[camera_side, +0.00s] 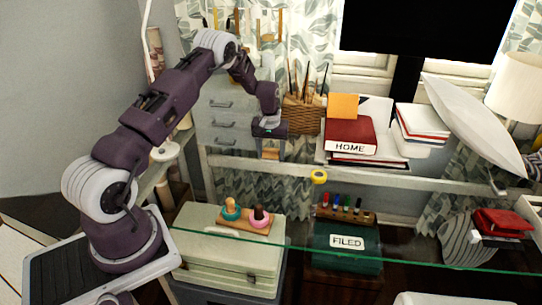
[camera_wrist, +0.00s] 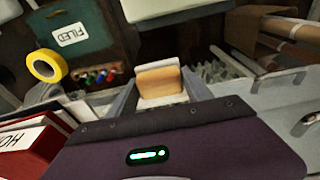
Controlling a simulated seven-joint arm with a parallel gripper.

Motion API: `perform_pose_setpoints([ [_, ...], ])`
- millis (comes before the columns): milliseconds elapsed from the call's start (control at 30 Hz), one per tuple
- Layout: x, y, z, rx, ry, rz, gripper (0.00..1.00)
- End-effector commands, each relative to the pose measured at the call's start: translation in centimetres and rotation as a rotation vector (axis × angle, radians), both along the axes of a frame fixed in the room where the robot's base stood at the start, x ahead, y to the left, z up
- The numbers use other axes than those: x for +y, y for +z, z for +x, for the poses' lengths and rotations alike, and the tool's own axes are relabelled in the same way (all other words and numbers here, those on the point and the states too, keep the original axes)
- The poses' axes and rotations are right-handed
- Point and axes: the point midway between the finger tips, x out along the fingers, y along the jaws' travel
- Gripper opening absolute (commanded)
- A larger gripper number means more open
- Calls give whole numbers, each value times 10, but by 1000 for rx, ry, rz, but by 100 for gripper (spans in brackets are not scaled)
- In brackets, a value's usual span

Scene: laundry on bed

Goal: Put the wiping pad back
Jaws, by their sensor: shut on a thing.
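The wiping pad, a small block with a tan face and a pale layer, shows in the wrist view (camera_wrist: 160,82) between my two fingers. In the side view the pad (camera_side: 270,154) is small and hangs at the fingertips. My gripper (camera_side: 269,152) is shut on it, pointing down in front of the grey drawer unit and left of the wicker basket. In the wrist view my gripper (camera_wrist: 160,92) has one finger on each side of the pad. No support shows directly under the pad.
A wicker basket (camera_side: 302,115) with brushes and a red book (camera_side: 350,137) stand to the right. A grey drawer unit (camera_side: 222,122) is behind. Below are a yellow tape roll (camera_side: 318,176), a wooden stand with rings (camera_side: 244,222) and a green FILED box (camera_side: 345,248).

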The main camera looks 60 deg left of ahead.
Motion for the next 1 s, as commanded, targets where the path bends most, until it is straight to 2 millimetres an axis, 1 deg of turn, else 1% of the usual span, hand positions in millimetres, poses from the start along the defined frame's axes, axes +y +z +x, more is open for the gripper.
perform_pose_setpoints([
  [33,0,-10,-1,3,0,-1,14],
  [67,0,-12,-1,1,0,-1,14],
  [367,0,-15,0,0,1,0,14],
  [400,0,-15,0,-1,1,1,60],
  [467,0,-15,0,-1,1,1,72],
  [500,0,-15,0,-1,1,1,80],
  [833,0,-12,0,-1,1,1,80],
  [867,0,-9,0,-1,1,1,80],
  [933,-1,3,-1,-2,1,1,80],
  [1000,-3,22,-3,-4,1,1,80],
])
